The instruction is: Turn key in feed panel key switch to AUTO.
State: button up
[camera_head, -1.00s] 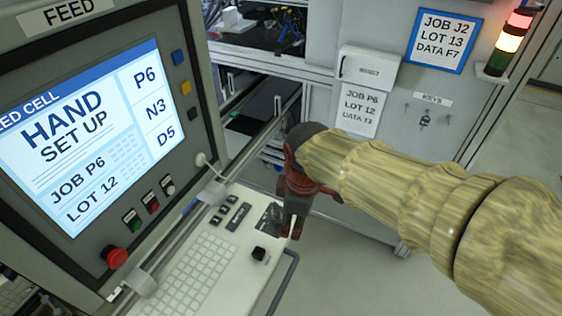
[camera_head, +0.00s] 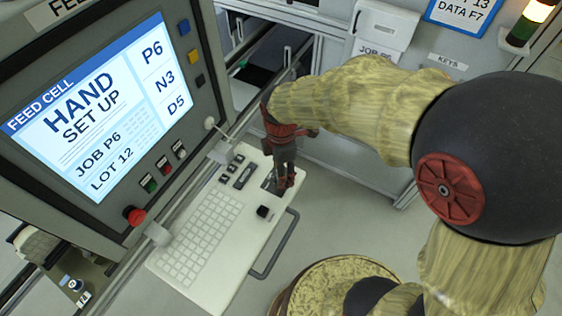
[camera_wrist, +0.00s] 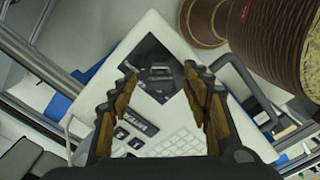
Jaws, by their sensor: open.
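The feed panel (camera_head: 190,100) stands at left in the head view, its lit screen (camera_head: 90,105) reading HAND SET UP. My gripper (camera_head: 285,183) points down over the far right part of the white keyboard shelf (camera_head: 225,262). A dark square plate (camera_wrist: 150,55) on that shelf shows beyond and between the fingertips in the wrist view. A small dark raised part sits on the plate; I cannot tell whether it is a key or the key switch. In the wrist view my gripper (camera_wrist: 160,76) is open, with nothing clearly held. No AUTO marking is legible.
A red button (camera_head: 134,215) and several small buttons line the panel's lower edge. A black knob (camera_head: 264,211) stands on the shelf close to my gripper. A grey handle (camera_head: 275,245) runs along the shelf's side.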

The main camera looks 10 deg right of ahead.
jog(key=shift+f, duration=0.9)
jog(key=shift+c, duration=1.4)
jog(key=c, duration=1)
jog(key=shift+o, duration=0.2)
jog(key=m, duration=0.9)
jog(key=shift+m, duration=0.5)
